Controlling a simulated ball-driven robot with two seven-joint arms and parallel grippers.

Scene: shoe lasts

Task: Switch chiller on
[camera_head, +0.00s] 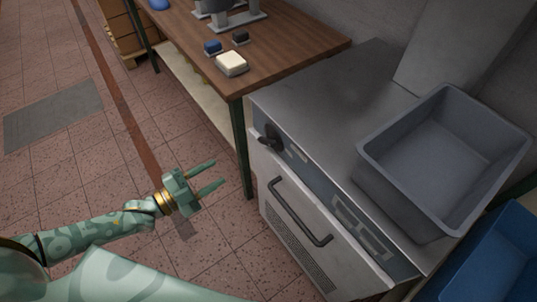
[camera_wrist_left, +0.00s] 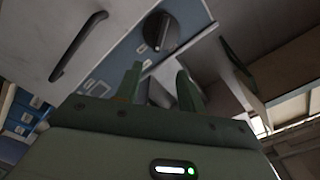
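The chiller is a steel cabinet (camera_head: 325,95) with a white door and a long dark handle (camera_head: 300,212). Its blue-grey front panel carries a black rotary knob (camera_head: 271,137) near the left end. The knob also shows in the left wrist view (camera_wrist_left: 160,30), just beyond the fingertips, with a light mark on its face. My left gripper (camera_head: 214,174) is open and empty, in front of the chiller and left of the knob, apart from it. Its two fingers show in the left wrist view (camera_wrist_left: 158,72). My right gripper is not in view.
A grey bin (camera_head: 440,155) stands on the chiller top at right. A blue crate (camera_head: 495,262) is at the lower right. A wooden table (camera_head: 285,45) with a cream block (camera_head: 231,63) stands beside the chiller. The tiled floor at left is mostly clear.

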